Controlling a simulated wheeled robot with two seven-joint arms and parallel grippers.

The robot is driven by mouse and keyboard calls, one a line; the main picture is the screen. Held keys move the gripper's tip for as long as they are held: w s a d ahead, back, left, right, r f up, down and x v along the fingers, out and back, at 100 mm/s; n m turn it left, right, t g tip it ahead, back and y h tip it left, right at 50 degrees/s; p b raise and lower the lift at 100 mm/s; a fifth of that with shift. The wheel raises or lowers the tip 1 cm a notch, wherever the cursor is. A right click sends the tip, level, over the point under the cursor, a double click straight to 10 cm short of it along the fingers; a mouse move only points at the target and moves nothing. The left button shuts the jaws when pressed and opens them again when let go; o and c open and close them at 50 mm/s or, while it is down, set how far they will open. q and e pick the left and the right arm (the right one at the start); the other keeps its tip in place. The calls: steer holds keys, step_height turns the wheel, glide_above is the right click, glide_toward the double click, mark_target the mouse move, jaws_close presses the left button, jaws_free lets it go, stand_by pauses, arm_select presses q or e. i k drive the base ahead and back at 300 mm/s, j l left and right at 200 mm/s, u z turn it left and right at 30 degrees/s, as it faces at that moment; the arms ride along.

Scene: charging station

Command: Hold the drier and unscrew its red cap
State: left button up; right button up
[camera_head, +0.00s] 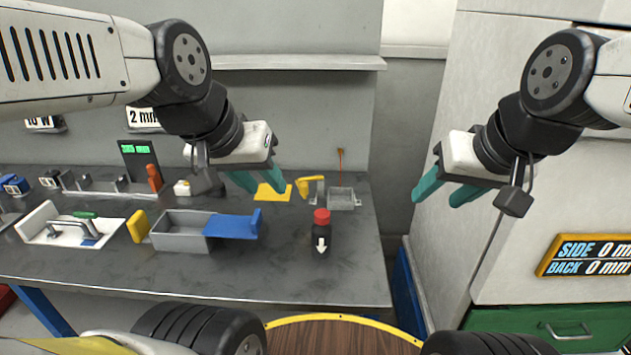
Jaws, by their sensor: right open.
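The drier (321,240) is a small black upright body with a white down arrow on its front. Its red cap (321,216) sits on top. It stands on the grey table, right of the middle, near the front edge. My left gripper (268,188) has teal fingers set apart and empty. In the picture it is up and left of the drier, above the table. My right gripper (436,199) is open and empty, to the right of the drier and beyond the table's right edge. Neither gripper touches the drier.
A grey box (180,240) with a blue part (235,226) and a yellow part (138,226) lies left of the drier. A small grey tray (343,198) is behind it. A white holder (50,230) stands far left. The grey table (290,275) is clear around the drier.

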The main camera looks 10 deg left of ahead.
mark_target(321, 235)
steer(key=k+l+u, duration=0.1)
steer(key=l+u, duration=0.3)
steer(key=k+l+u, duration=0.15)
steer(key=l+u, duration=0.3)
steer(key=k+l+u, duration=0.2)
steer(key=u, duration=0.2)
steer(key=l, duration=0.15)
